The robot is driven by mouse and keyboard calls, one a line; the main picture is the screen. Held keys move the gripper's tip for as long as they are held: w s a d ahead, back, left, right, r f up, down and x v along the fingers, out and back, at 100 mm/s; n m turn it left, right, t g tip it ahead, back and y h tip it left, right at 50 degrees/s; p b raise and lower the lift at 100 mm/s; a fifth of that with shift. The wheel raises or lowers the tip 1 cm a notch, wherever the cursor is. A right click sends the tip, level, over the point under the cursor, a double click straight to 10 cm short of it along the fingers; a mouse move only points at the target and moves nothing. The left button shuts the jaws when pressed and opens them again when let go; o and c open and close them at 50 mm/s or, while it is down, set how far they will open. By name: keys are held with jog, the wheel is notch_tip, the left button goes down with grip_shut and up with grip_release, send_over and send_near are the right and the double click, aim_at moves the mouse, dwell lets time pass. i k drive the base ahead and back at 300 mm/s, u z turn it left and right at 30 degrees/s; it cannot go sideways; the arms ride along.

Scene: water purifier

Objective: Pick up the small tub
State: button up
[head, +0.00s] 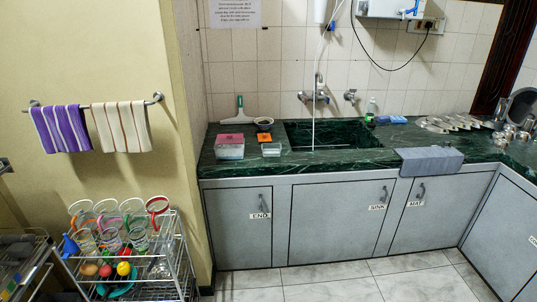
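A small clear tub (271,150) sits on the dark green counter (350,165), left of the sink. A larger clear tub (230,151) with a pinkish-red lid (230,139) stands just to its left. A small orange-red square (264,137), perhaps a lid, shows directly behind the small tub; I cannot tell if they touch. My gripper is not in view.
A small dark bowl (264,123) and a green squeegee (239,108) are behind the tubs. The sink (335,134) is to the right. A wire rack (178,262) with jars stands at lower left. Tiled floor (335,289) before the cabinets is clear.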

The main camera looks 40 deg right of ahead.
aim_at(272, 151)
jog(key=z, duration=0.1)
jog(key=i, duration=0.95)
jog(key=u, duration=0.1)
